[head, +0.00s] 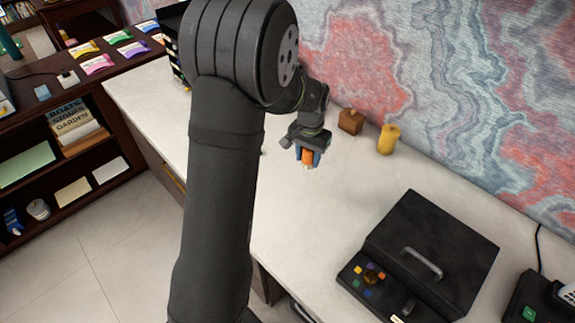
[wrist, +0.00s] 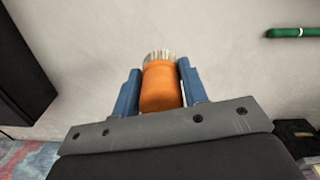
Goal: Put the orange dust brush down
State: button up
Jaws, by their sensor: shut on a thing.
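The orange dust brush (wrist: 162,88) is between the two blue fingers of my gripper (wrist: 161,84) in the wrist view, with its pale bristles pointing away from the wrist. My gripper is shut on its orange handle. In the head view my gripper (head: 308,156) is over the white desk top (head: 325,205), and the brush (head: 307,157) shows as a small orange piece between the fingers. I cannot tell whether the bristles touch the desk.
A brown wooden block (head: 351,121) and a yellow cylinder (head: 388,139) stand near the marbled wall. A black box with a handle (head: 430,250) is at the right front. A green pen-like thing (wrist: 292,32) lies on the surface in the wrist view.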

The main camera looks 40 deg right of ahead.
jog(key=w+f, duration=0.1)
jog(key=w, duration=0.1)
jog(key=w+f, duration=0.2)
jog(key=w, duration=0.1)
jog(key=w+f, duration=0.2)
jog(key=w, duration=0.1)
jog(key=shift+a, duration=0.25)
jog(key=shift+f, duration=1.9)
jog(key=shift+f, duration=0.15)
jog(key=o, duration=0.9)
notch_tip(320, 180, up, 12)
jog(key=shift+r, duration=0.2)
